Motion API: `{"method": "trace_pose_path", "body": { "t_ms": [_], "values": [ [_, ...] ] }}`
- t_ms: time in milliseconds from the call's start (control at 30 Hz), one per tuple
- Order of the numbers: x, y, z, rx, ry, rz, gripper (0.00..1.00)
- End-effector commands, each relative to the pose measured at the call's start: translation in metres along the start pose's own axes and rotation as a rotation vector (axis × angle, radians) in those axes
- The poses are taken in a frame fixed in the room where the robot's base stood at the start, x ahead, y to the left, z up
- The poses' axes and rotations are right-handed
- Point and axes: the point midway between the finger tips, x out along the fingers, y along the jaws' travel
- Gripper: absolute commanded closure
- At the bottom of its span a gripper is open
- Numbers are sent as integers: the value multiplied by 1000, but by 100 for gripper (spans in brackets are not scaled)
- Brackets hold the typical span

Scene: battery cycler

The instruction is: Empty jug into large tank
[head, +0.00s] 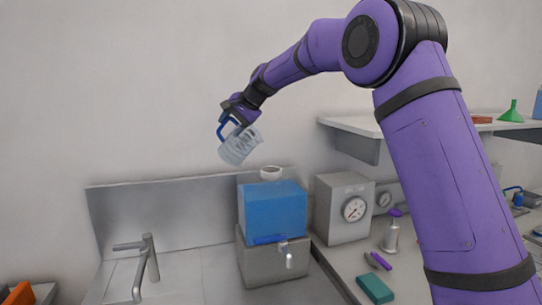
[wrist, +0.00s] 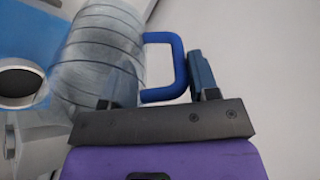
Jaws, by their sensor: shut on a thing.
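The clear jug (head: 239,147) with a blue handle hangs in the air, tilted, above and slightly left of the large tank. It also shows in the wrist view (wrist: 100,60), with its blue handle at the fingers. My gripper (head: 232,122) is shut on the jug's handle; it also shows in the wrist view (wrist: 155,95). The large blue tank (head: 272,210) stands on a grey block and has a round pale opening on top. In the wrist view the tank (wrist: 25,40) and its dark opening lie left of the jug. Whether liquid is in the jug is unclear.
A grey block (head: 272,265) with a tap supports the tank. A sink faucet (head: 146,268) stands at left. A grey gauge box (head: 343,208) is right of the tank, below a wall shelf (head: 350,126). A green sponge (head: 375,289) lies on the counter.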

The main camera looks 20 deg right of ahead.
Motion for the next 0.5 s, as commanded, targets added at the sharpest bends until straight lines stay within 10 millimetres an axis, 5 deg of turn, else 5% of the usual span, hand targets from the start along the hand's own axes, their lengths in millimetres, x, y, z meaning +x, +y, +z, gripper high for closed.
{"method": "trace_pose_path", "body": {
  "t_ms": [500],
  "values": [
    [35,-21,5,-41,7,307,100]
  ]
}}
